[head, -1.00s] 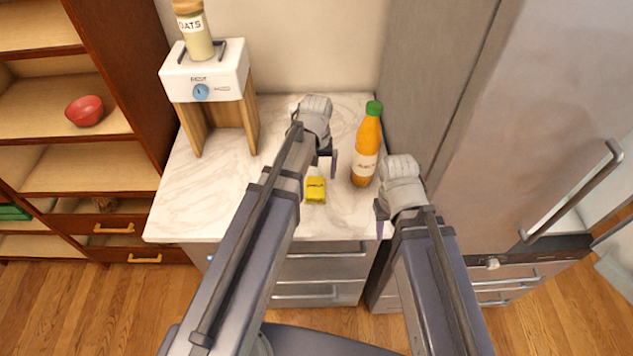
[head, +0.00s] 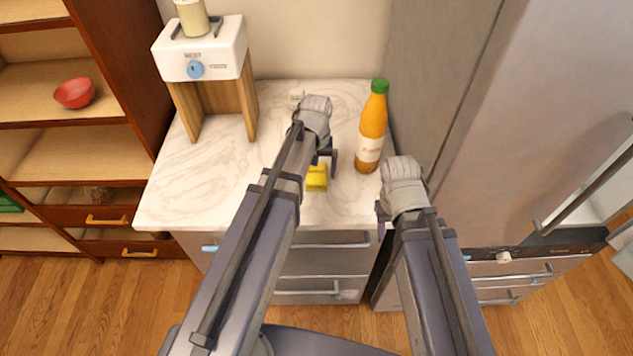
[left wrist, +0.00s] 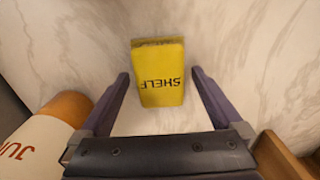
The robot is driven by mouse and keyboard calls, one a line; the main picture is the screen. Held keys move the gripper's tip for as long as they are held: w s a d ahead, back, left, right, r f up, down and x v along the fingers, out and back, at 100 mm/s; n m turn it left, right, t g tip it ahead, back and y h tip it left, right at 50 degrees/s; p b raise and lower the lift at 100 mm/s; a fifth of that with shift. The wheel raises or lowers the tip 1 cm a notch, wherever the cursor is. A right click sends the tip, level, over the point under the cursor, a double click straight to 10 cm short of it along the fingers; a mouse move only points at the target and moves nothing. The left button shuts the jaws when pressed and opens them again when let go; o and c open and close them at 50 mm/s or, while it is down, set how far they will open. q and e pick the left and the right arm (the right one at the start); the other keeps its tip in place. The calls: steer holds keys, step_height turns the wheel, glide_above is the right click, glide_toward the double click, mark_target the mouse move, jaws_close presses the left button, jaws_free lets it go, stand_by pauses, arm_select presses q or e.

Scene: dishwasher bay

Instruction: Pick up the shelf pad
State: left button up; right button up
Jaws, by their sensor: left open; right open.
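The shelf pad is a small yellow block (head: 316,178) on the marble counter, next to my left gripper. In the left wrist view the yellow pad (left wrist: 160,75) shows the word SHELF, upside down. It lies ahead of and between the two open fingers of my left gripper (left wrist: 158,85), and neither finger visibly touches it. In the head view my left gripper (head: 326,160) is above the counter, just behind the pad. My right gripper (head: 382,222) is off the counter's front right corner, its fingers partly hidden by its own wrist.
An orange juice bottle (head: 371,130) stands on the counter (head: 190,200) right of the pad. A white appliance (head: 200,50) on wooden legs stands at the back left with a jar (head: 193,18) on top. The counter's left front is clear.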

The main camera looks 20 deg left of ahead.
mark_target(317, 172)
arm_select(q)
steer(key=shift+f, duration=0.45)
steer(key=shift+r, duration=0.15)
arm_select(e)
steer(key=shift+f, duration=0.3)
arm_select(q)
steer(key=shift+c, duration=0.2)
steer(key=c, duration=1.2)
steer(key=shift+o, duration=0.2)
step_height(317, 172, up, 10)
steer(key=p, duration=1)
arm_select(e)
step_height(317, 172, up, 10)
